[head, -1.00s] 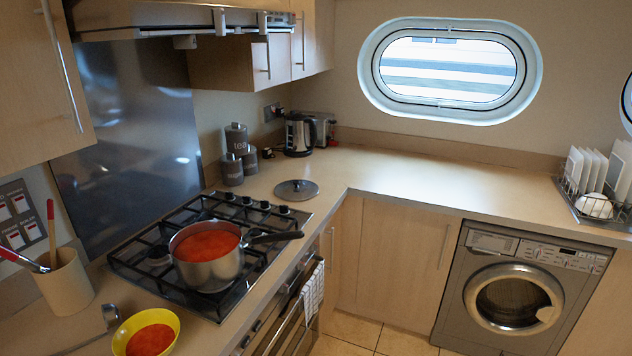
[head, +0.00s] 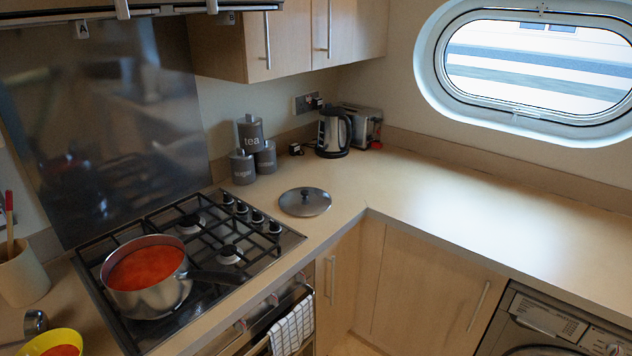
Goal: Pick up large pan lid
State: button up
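The large pan lid (head: 305,203) is a round, flat grey metal disc with a dark knob on top. In the head view it lies flat on the beige worktop, knob up, just right of the hob and near the inner corner of the counter. Nothing covers it. My gripper is not in the head view.
A pan of red soup (head: 147,277) stands on the gas hob (head: 255,255), its dark handle pointing right. Grey canisters (head: 250,150), a kettle (head: 333,132) and a toaster (head: 362,125) stand behind the lid. The worktop (head: 440,190) to the right is clear. Wall cupboards (head: 290,40) overhang the back.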

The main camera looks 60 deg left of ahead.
aim_at(302, 200)
jog(key=u, duration=1.35)
